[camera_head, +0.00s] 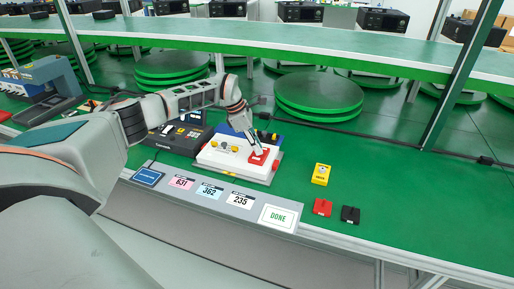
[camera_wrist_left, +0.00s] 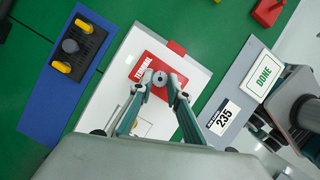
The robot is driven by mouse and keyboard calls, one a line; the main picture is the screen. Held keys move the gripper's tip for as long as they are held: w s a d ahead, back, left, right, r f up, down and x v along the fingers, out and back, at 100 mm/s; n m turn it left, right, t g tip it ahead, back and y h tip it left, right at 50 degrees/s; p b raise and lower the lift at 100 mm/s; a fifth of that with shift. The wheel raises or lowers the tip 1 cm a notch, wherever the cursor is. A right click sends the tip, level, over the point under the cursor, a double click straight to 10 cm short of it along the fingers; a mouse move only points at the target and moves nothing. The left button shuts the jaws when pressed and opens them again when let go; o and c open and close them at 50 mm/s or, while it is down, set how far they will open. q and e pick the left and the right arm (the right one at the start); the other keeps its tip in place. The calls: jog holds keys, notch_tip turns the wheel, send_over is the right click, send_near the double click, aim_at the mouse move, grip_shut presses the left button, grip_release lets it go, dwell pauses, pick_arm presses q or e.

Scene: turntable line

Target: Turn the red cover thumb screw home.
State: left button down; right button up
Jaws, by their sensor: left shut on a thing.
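The red cover (camera_head: 264,157), marked "TERMINAL", lies on the right end of the white unit (camera_head: 222,161). In the left wrist view the red cover (camera_wrist_left: 174,63) shows flat on the white surface, with a red tab at its edge. The round grey thumb screw (camera_wrist_left: 160,78) stands on the cover. My left gripper (camera_wrist_left: 159,88) is shut on the thumb screw, one finger at each side. In the head view the left gripper (camera_head: 258,150) comes down onto the cover and hides the screw.
A blue base with a black block (camera_wrist_left: 80,48) and yellow knobs lies beside the white unit. A label rail with a "DONE" card (camera_head: 278,217) runs along the front. A yellow box (camera_head: 321,174), a red part (camera_head: 322,207) and a black part (camera_head: 350,214) stand right.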

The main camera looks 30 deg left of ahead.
dwell(0.4)
pick_arm(q)
jog(key=c, duration=1.9)
grip_release()
jog(key=v, duration=1.2)
